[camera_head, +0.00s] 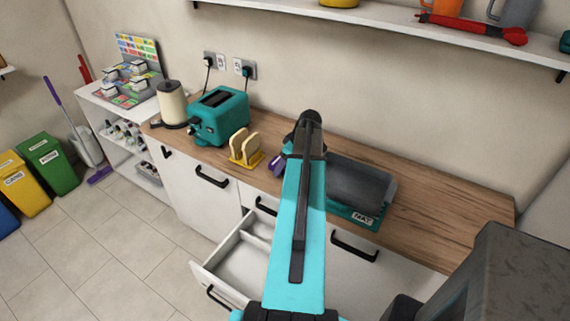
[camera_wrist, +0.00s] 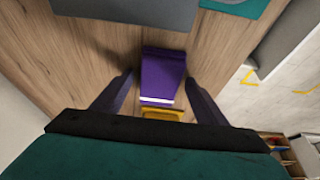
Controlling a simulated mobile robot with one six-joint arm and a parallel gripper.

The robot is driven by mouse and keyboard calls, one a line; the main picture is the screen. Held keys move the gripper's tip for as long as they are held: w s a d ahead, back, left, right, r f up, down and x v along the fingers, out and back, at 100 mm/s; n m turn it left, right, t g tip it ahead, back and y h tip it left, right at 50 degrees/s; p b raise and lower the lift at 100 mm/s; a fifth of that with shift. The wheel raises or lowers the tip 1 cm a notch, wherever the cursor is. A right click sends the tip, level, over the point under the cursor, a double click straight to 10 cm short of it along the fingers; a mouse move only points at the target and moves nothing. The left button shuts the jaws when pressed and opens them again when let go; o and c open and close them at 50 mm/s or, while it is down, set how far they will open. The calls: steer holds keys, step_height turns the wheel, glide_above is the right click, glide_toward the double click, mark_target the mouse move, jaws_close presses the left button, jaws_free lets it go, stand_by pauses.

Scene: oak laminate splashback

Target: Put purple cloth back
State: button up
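The purple cloth (camera_wrist: 163,72) shows in the wrist view as a folded block with a white stripe at its near end, over the wooden counter. My gripper (camera_wrist: 158,78) is open, with one dark finger on each side of the cloth and a visible gap on both sides. I cannot tell how far the fingertips are above the counter. In the head view, a small purple patch (camera_head: 277,165) that looks like the cloth shows left of my arm. My arm hides the gripper there.
A yellow toast rack (camera_head: 245,149) stands close to the cloth, with a teal toaster (camera_head: 218,117) behind it. A dark grey roll (camera_head: 350,183) on a labelled teal base lies right of my arm. A drawer (camera_head: 238,262) stands open below the counter (camera_head: 425,205), whose right part is clear.

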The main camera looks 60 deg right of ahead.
steer(key=shift+r, duration=0.25)
steer(key=b+v, duration=0.3)
steer(key=v, duration=0.8)
steer(key=shift+s+r+b, duration=0.15)
steer(key=shift+r+b, duration=0.15)
steer(key=shift+r, duration=0.1)
stand_by(0.8)
